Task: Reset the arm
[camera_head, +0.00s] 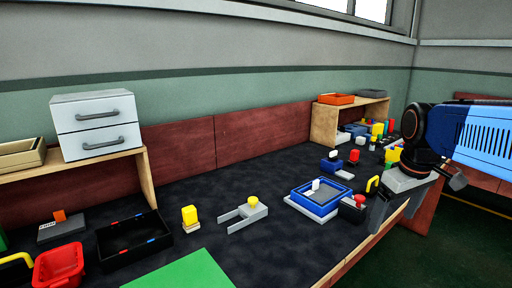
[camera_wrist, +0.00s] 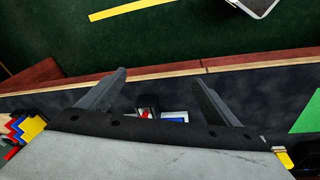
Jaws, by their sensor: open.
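My gripper (camera_head: 392,212) hangs at the right in the head view, over the front edge of the dark table (camera_head: 270,255). In the wrist view my gripper (camera_wrist: 158,80) shows two grey fingers spread apart with nothing between them. The fingers point across the table edge toward the green floor (camera_wrist: 190,40). A red and black object (camera_head: 354,206) stands close to the gripper in the head view. A dark object with red on it (camera_wrist: 148,106) shows just beyond the gripper body in the wrist view. Whether the gripper touches anything there cannot be told.
A blue tray (camera_head: 298,202), a grey forked piece with a yellow knob (camera_head: 230,218), a black bin (camera_head: 103,253) and a red bin (camera_head: 46,277) are on the table. A white drawer unit (camera_head: 62,143) stands on a left shelf. Several small blocks crowd the far right.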

